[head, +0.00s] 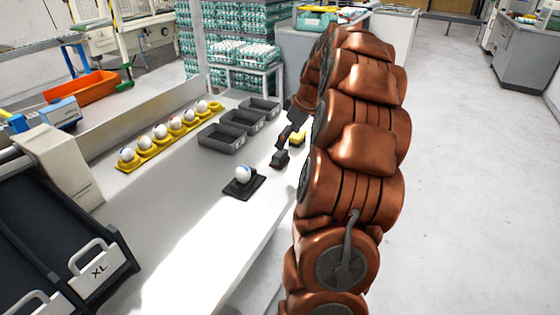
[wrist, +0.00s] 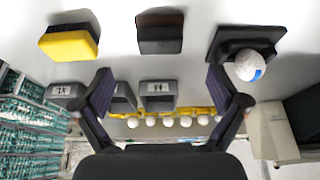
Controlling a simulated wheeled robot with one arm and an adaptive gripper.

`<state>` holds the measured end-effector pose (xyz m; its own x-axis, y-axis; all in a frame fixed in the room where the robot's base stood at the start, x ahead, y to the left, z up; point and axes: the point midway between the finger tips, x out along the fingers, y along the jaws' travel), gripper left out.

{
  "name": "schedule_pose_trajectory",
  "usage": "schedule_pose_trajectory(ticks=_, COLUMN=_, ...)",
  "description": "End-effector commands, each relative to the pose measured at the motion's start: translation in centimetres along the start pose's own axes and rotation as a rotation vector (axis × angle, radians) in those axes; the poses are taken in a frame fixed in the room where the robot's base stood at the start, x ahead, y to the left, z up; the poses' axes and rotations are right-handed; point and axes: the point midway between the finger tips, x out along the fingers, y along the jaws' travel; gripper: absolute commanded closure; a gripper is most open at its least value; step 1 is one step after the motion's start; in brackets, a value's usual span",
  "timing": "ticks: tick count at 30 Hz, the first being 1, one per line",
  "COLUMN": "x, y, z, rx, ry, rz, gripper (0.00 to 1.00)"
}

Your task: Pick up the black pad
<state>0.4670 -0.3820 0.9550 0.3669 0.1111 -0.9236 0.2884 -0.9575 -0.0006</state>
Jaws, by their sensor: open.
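A small black pad (head: 280,159), block-shaped, lies on the white table near its right edge. It also shows in the wrist view (wrist: 160,34) at the top middle, with a dark brownish top. My gripper (head: 286,136) is just beyond it in the head view, partly hidden by my arm. In the wrist view my gripper (wrist: 160,80) has its two fingers wide apart with nothing between them. The pad appears ahead of the fingers, between their lines and apart from both.
A yellow block with a dark top (wrist: 69,44) lies on one side of the pad. A black holder (wrist: 223,43) with a white egg (wrist: 249,65) stands on the other. Grey trays (head: 222,138) and a yellow egg rack (head: 145,151) stand farther left.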

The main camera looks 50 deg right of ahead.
Motion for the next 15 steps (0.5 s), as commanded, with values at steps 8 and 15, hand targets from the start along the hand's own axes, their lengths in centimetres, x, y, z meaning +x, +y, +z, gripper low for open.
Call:
schedule_pose_trajectory(ticks=8, x=2.4, y=0.0, z=0.0, rx=-0.001, ry=-0.001, rz=-0.001, gripper=0.03)
schedule_pose_trajectory(ticks=15, x=4.4, y=-0.1, z=0.2, rx=0.001, ry=-0.004, rz=-0.006, gripper=0.03)
